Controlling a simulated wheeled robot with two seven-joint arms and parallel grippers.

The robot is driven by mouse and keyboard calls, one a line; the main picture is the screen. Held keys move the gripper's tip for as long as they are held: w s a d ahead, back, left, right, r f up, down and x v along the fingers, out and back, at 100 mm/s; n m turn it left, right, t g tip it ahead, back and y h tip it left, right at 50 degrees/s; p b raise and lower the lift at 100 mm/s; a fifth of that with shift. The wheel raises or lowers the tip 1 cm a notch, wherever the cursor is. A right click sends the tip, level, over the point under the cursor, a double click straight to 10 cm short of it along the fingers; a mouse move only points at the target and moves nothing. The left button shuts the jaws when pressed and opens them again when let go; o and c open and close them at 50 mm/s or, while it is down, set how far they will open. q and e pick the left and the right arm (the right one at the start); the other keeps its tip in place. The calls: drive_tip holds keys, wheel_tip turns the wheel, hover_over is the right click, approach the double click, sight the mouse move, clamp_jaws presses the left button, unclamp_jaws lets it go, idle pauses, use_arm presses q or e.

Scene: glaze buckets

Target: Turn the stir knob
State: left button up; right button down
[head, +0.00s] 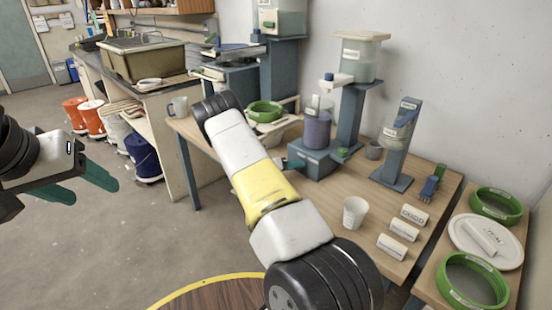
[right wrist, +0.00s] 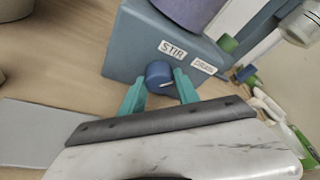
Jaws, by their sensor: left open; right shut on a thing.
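The blue stir knob (right wrist: 158,73) is on the front of a blue-grey box (right wrist: 135,48), beside a white STIR label (right wrist: 172,50). My right gripper (right wrist: 160,88) is shut on the knob, with one teal finger on each side. In the head view the box (head: 318,162) stands on the wooden table with a purple container (head: 317,130) on top. My right arm hides the knob there. My left gripper (head: 95,186) is open and empty at the far left, above the floor.
A white DRAIN label (right wrist: 204,65) and a green part are right of the knob. A white cup (head: 355,212), label blocks (head: 404,230) and a dispenser stand (head: 397,145) are on the table's right part. Green rings (head: 472,282) lie on the side table. Floor beneath my left gripper is clear.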

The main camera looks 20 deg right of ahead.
drive_tip(key=m+t+y, duration=0.1)
drive_tip(key=m+t, duration=0.1)
drive_tip(key=m, duration=0.1)
drive_tip(key=shift+s+m, duration=0.1)
drive_tip(key=shift+m, duration=0.2)
drive_tip(key=m+t+y, duration=0.1)
drive_tip(key=m+t, duration=0.1)
drive_tip(key=m, duration=0.1)
drive_tip(key=shift+s+m, duration=0.15)
drive_tip(key=shift+m, duration=0.15)
drive_tip(key=m+t, duration=0.2)
drive_tip(key=m, duration=0.1)
drive_tip(key=shift+d+f+y, duration=0.1)
drive_tip(key=shift+y, duration=0.2)
drive_tip(key=shift+m+t, duration=1.1)
drive_tip(key=shift+m, duration=0.7)
drive_tip(key=c, duration=0.9)
unclamp_jaws()
